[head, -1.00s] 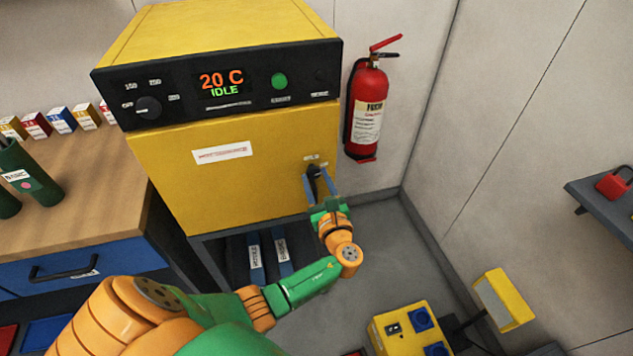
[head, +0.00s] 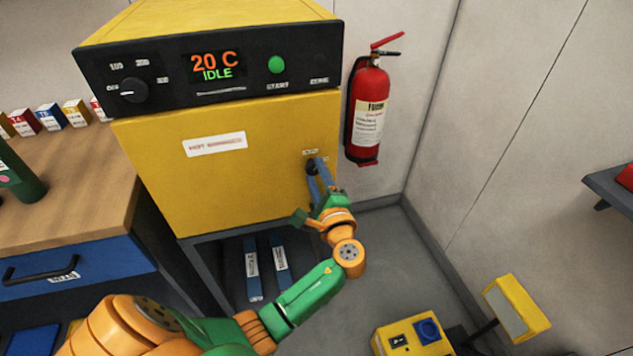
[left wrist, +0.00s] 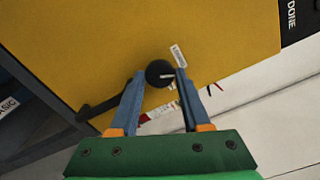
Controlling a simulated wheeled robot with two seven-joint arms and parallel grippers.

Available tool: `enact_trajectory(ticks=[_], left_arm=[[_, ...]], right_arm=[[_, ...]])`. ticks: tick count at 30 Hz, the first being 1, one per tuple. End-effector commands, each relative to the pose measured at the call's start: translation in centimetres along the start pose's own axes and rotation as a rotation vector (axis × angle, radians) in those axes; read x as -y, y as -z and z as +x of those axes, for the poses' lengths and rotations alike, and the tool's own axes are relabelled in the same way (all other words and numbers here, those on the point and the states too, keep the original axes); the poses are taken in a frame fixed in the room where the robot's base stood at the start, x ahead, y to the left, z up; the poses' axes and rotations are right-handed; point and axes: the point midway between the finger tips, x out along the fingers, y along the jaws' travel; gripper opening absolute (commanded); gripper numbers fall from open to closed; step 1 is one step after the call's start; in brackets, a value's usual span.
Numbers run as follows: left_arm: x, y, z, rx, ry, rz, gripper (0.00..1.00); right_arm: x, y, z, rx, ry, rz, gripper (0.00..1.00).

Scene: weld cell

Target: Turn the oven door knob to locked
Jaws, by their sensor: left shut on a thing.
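The yellow oven (head: 240,190) stands ahead with its door closed. The black round door knob (head: 311,169) sits near the right edge of the door, under small labels. My left gripper (head: 317,168) is at the knob, with its blue fingers shut on it. In the left wrist view the black knob (left wrist: 159,73) is between the two fingertips (left wrist: 160,76), with a pale pointer mark on its face and a white label (left wrist: 178,56) beside it. The label text is too small to read surely. My right gripper is not in view.
The oven panel (head: 210,75) shows 20 C, IDLE, with a green button and a dial. A red fire extinguisher (head: 369,110) hangs on the wall to the right. A workbench (head: 80,190) is at left.

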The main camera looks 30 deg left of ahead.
Motion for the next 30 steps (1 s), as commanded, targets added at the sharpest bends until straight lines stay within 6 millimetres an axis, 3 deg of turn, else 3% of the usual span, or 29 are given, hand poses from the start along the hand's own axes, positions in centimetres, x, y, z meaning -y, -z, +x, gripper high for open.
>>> enact_trajectory(ticks=[3,15,30], left_arm=[[-0.4,0.2,0.0,-0.002,-0.001,-0.100,0.00],[-0.1,0.1,0.0,-0.001,0.000,-0.354,0.00],[0.1,0.0,0.0,-0.001,0.000,-0.441,0.00]], right_arm=[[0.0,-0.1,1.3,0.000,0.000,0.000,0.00],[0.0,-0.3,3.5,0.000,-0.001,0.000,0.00],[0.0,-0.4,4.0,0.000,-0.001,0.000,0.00]])
